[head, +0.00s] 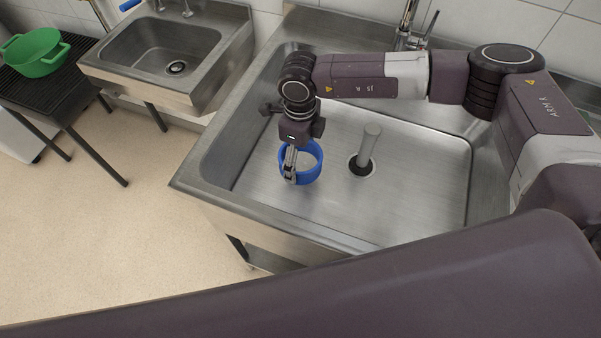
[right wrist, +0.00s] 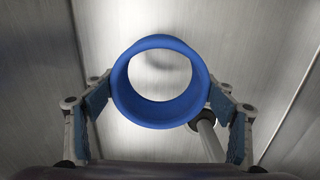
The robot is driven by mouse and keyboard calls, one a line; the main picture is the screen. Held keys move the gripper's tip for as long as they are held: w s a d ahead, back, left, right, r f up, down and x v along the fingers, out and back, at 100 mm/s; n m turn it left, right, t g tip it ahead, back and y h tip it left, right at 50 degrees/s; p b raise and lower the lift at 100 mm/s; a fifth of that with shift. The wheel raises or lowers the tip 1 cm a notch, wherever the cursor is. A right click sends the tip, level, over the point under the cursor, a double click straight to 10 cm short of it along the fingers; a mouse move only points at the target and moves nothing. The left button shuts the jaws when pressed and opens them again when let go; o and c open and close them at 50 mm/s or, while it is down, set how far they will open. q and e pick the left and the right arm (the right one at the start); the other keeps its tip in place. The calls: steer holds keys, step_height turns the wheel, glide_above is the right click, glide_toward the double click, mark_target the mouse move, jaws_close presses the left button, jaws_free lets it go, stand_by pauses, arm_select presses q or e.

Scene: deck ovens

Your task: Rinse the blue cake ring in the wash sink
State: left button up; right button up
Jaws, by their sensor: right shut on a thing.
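The blue cake ring (head: 316,172) is inside the outline of the large steel wash sink (head: 420,200), left of its drain. My right gripper (head: 291,166) points down into the basin and is shut on the ring. In the right wrist view, the ring (right wrist: 188,112) sits between the two fingers (right wrist: 162,105), which press its outer wall from both sides, and its open middle shows bare steel beyond. I cannot tell whether the ring touches the sink floor. A faucet (head: 408,32) stands at the sink's back edge; no water stream is visible. My left gripper is not in view.
A grey upright standpipe (head: 369,145) rises from the drain, close right of the ring; it also shows in the right wrist view (right wrist: 208,138).

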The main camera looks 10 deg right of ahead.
step_height(320, 180, up, 16)
steer(key=p, duration=0.7)
steer(key=shift+f, duration=0.15)
stand_by(0.5)
stand_by(2.0)
step_height(320, 180, up, 4)
steer(key=shift+p, duration=0.8)
stand_by(0.4)
